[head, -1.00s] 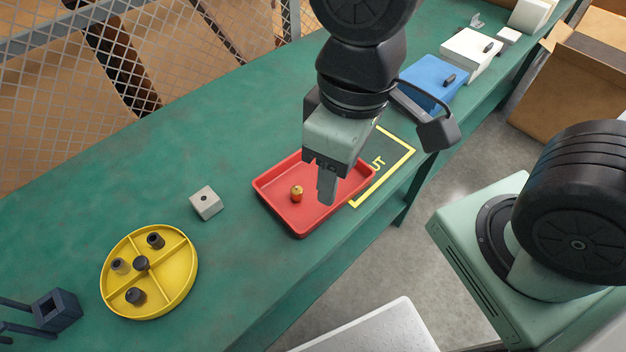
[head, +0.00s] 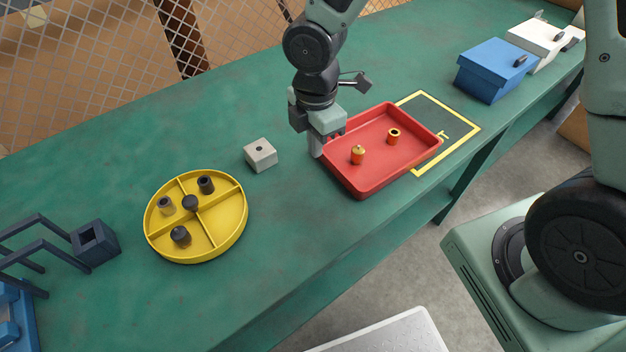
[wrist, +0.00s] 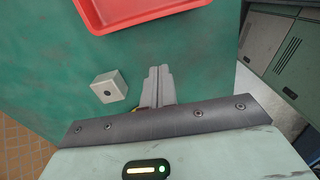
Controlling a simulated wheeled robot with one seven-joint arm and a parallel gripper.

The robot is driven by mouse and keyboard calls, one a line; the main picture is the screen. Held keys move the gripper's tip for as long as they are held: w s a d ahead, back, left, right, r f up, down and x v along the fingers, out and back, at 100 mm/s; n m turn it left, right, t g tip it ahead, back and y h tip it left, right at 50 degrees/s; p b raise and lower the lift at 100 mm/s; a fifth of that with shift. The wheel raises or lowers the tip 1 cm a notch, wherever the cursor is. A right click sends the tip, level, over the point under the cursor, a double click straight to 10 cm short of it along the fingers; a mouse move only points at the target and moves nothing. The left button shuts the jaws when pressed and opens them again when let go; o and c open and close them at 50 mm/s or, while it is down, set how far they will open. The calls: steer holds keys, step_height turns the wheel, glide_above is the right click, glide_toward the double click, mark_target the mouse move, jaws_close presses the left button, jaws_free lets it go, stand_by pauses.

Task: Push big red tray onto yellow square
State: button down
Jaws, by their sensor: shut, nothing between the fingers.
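The big red tray (head: 362,183) lies on the green bench, its right part across the left part of the yellow square (head: 461,143). The square is a yellow outline on a dark patch, with lettering partly hidden by the tray. My gripper (head: 316,152) is shut and empty, pointing down just outside the tray's left end. In the wrist view the shut fingertips (wrist: 158,70) show a gap to the tray's edge (wrist: 150,19). I cannot tell whether they touch the bench.
A grey block (head: 261,155) with a hole sits left of my gripper. A round yellow divided tray (head: 240,225) with several dark parts is further left. A blue box (head: 490,72) and a white box (head: 535,38) stand beyond the square. The bench's front edge is near the tray.

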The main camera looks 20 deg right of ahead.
mark_target(384, 147)
step_height(384, 147, down, 10)
steer(key=shift+a+r+b, duration=0.1)
steer(key=shift+b, duration=0.85)
steer(key=shift+w+d+p, duration=0.15)
steer(key=shift+w+d, duration=0.05)
steer(key=shift+d, duration=0.35)
steer(key=shift+w+d+p, duration=0.15)
steer(key=shift+w+d, duration=0.05)
steer(key=shift+d, duration=0.35)
steer(key=shift+w+d+f, duration=0.1)
steer(key=shift+d, duration=0.35)
steer(key=shift+w+d+f, duration=0.1)
steer(key=shift+d, duration=0.35)
steer(key=w+d+p, duration=0.1)
steer(key=d+p, duration=0.1)
steer(key=d, duration=0.3)
steer(key=w+d+p, duration=0.2)
steer(key=d+p, duration=0.1)
steer(key=d, duration=0.2)
steer(key=w+d+p, duration=0.1)
steer(key=d+p, duration=0.2)
steer(key=d, duration=0.3)
steer(key=shift+w+r, duration=0.15)
steer(key=shift+w, duration=0.05)
steer(key=shift+w+d, duration=0.1)
steer(key=shift+d, duration=0.3)
